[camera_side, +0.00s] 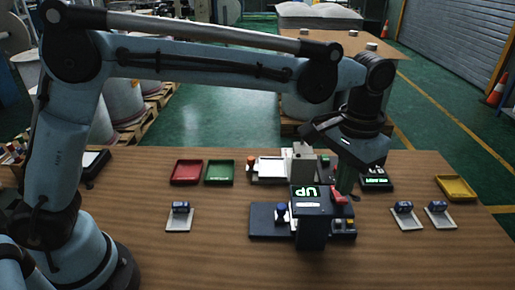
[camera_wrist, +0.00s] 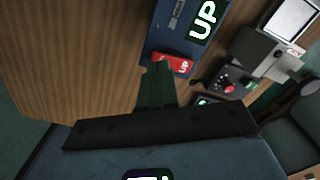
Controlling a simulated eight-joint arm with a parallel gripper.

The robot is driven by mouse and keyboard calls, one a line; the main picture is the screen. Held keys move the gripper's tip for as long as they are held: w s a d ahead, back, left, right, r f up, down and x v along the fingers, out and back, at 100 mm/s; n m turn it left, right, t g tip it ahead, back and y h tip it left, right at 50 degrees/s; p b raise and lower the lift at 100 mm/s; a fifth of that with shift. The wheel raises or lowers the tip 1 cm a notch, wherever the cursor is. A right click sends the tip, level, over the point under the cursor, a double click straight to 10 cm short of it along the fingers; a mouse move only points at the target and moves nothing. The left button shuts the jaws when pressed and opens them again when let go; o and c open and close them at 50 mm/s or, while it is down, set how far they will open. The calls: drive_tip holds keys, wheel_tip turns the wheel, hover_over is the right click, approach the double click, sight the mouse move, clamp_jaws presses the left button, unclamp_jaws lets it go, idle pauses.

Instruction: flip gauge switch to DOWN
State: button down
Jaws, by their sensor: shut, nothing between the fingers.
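The gauge (camera_side: 311,232) is a dark block on a flat base near the middle of the table, and its display reads UP in the side view. It also shows in the wrist view as a blue body (camera_wrist: 176,35) with a lit UP display (camera_wrist: 203,20). My gripper (camera_side: 343,188) has green fingers, shut and empty, pointing down at the switch. In the wrist view the fingertips (camera_wrist: 158,66) are beside the red switch; I cannot tell whether they touch it.
A second, pale machine (camera_side: 301,163) stands behind the gauge, and a dark box with a lit display (camera_side: 376,181) lies behind right. Red (camera_side: 187,172), green (camera_side: 219,172) and yellow (camera_side: 456,187) trays lie around. Small blue items sit on pale plates (camera_side: 407,219). The front table is clear.

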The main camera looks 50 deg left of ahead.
drive_tip(key=shift+f, duration=1)
idle(0.5)
drive_tip(key=shift+r, duration=3.5)
